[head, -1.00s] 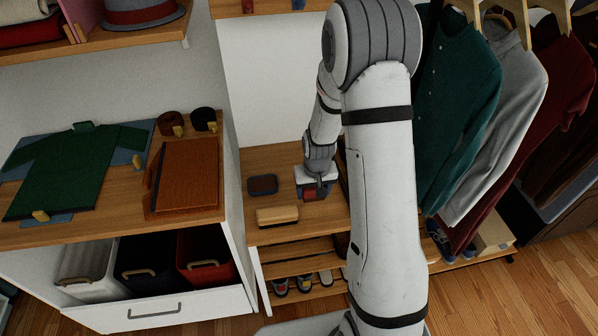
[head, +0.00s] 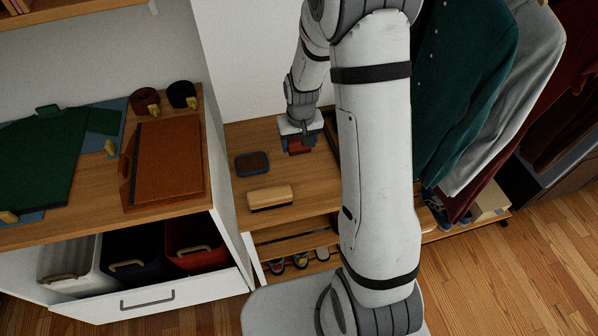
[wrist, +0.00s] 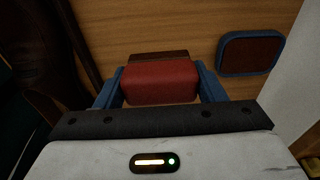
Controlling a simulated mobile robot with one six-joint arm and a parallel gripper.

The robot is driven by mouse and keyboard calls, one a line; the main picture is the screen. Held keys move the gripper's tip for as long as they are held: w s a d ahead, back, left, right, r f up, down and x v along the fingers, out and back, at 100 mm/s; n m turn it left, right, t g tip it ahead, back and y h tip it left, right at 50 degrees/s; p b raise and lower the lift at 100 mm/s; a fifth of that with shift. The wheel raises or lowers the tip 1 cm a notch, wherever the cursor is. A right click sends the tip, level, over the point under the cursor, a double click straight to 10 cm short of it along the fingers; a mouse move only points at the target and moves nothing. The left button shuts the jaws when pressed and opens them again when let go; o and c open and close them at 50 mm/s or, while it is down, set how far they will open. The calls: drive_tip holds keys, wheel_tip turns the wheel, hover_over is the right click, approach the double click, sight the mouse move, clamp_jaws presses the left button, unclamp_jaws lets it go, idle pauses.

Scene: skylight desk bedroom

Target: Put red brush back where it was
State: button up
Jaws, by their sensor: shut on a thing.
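The red brush (head: 299,147) is between the blue fingers of my gripper (head: 298,142), over the back of the wooden bench top (head: 232,205) in the head view. In the wrist view the red brush (wrist: 160,84) shows a red block with a dark brown strip beyond it. My gripper (wrist: 160,92) is shut on it, with a finger at each side. I cannot tell if the brush touches the bench. A blue-rimmed oval piece with a dark red-brown face (head: 252,163) lies left of the gripper; it shows at upper right in the wrist view (wrist: 250,53).
A tan brush-like block (head: 270,198) lies near the bench's front edge. Shoes (head: 300,260) stand on the rack below. A desk with a brown leather folder (head: 168,163) is at left. Hanging clothes (head: 465,90) are at right. The back wall is close behind my gripper.

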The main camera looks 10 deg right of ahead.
sight(300, 166)
drive_tip(key=r+b, duration=0.2)
drive_tip(key=b, duration=0.2)
drive_tip(key=shift+s+b, duration=0.15)
drive_tip(key=shift+b, duration=0.15)
drive_tip(key=shift+s+r+b, duration=0.25)
drive_tip(key=shift+r+b, duration=0.15)
drive_tip(key=shift+b, duration=0.1)
wheel_tip(300, 166, down, 9)
drive_tip(key=shift+f, duration=0.15)
drive_tip(key=shift+f+b, duration=0.25)
drive_tip(key=shift+b, duration=0.05)
drive_tip(key=o, duration=1)
drive_tip(key=shift+r, duration=0.1)
